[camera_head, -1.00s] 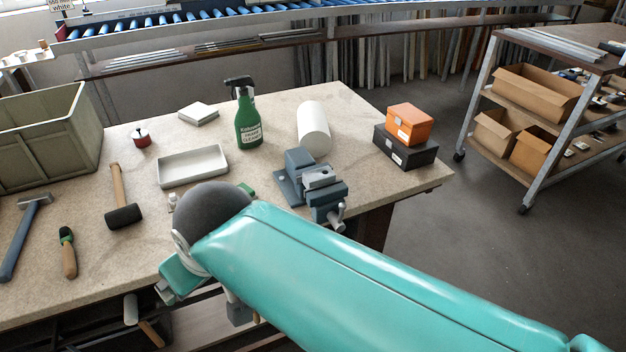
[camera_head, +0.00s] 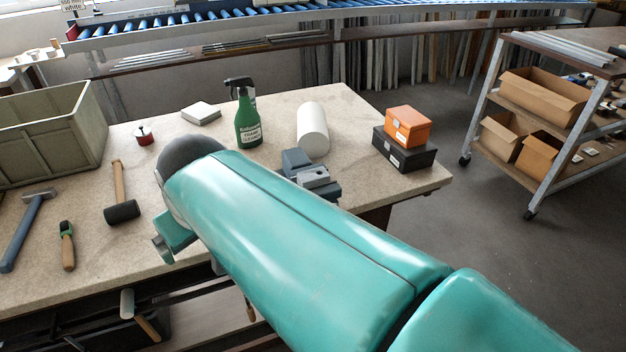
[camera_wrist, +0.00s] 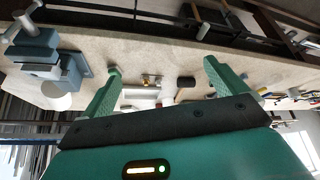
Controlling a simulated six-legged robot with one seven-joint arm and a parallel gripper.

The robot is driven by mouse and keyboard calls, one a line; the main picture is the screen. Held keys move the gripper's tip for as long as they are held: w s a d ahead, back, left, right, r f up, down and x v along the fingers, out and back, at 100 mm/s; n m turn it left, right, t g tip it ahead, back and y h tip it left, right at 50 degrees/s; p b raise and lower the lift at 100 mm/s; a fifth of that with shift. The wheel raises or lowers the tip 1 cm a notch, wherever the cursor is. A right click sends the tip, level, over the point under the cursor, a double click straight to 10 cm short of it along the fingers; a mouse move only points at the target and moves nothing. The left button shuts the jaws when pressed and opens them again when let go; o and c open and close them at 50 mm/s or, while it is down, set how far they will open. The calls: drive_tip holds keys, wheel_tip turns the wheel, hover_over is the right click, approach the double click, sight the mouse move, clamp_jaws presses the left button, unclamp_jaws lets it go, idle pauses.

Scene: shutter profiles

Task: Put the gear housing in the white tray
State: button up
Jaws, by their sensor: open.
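My gripper (camera_wrist: 162,70) is open in the wrist view, with its two green fingers wide apart and nothing held between them. Beyond the fingers, over the bench, a small yellow and dark item (camera_wrist: 149,79) shows, too small to name. A pale flat shape (camera_wrist: 140,96) behind it may be the white tray; I cannot tell for sure. In the head view my teal arm covers the part of the bench where the tray stood, and the fingertips are not clearly seen. I cannot pick out the gear housing with certainty in either view.
A vise (camera_head: 311,177) sits by the bench's front edge, near a white cylinder (camera_head: 312,128).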

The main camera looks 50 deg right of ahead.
drive_tip(key=w+d+m+g, duration=0.1)
drive_tip(key=w+d, duration=0.2)
drive_tip(key=d, duration=0.6)
drive_tip(key=m+h, duration=0.1)
drive_tip(key=m, duration=0.3)
approach(314, 174)
drive_tip(key=x, duration=0.4)
drive_tip(key=shift+w+d+f, duration=0.2)
drive_tip(key=shift+f, duration=0.05)
drive_tip(key=shift+a+x, duration=0.2)
drive_tip(key=shift+x, duration=2.55)
drive_tip(key=c, duration=1.5)
drive_tip(key=shift+o, duration=0.2)
